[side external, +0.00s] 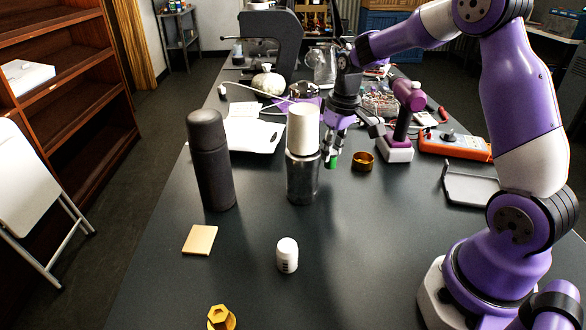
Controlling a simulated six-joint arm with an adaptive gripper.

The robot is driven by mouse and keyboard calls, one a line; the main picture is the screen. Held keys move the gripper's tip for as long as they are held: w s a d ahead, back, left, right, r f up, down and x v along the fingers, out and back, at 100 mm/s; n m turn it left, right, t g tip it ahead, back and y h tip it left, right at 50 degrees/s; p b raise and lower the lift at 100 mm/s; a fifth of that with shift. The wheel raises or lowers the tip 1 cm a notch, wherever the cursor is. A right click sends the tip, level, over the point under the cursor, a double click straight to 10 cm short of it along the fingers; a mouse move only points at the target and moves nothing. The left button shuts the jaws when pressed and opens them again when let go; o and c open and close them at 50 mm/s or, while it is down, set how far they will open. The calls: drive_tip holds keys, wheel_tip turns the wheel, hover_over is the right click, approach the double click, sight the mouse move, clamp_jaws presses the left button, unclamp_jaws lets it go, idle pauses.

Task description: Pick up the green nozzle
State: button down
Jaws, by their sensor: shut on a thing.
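The green nozzle (333,159) is a small green piece partly visible just right of the metal cylinder, at the fingertips of my gripper (331,147). My gripper points down and is shut on the nozzle. The metal cylinder with a cream top stands in front and hides part of the gripper and the nozzle. I cannot tell whether the nozzle touches the table.
The metal cylinder with cream top (303,175) and a dark bottle (211,165) stand close to the left. A brass ring (362,162) and a purple tool (401,125) are close to the right.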

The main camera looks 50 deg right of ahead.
drive_tip(key=s, duration=0.2)
drive_tip(key=s+a, duration=0.1)
drive_tip(key=s, duration=0.1)
drive_tip(key=s+a, duration=0.1)
drive_tip(key=s, duration=0.1)
drive_tip(key=shift+s+a, duration=0.1)
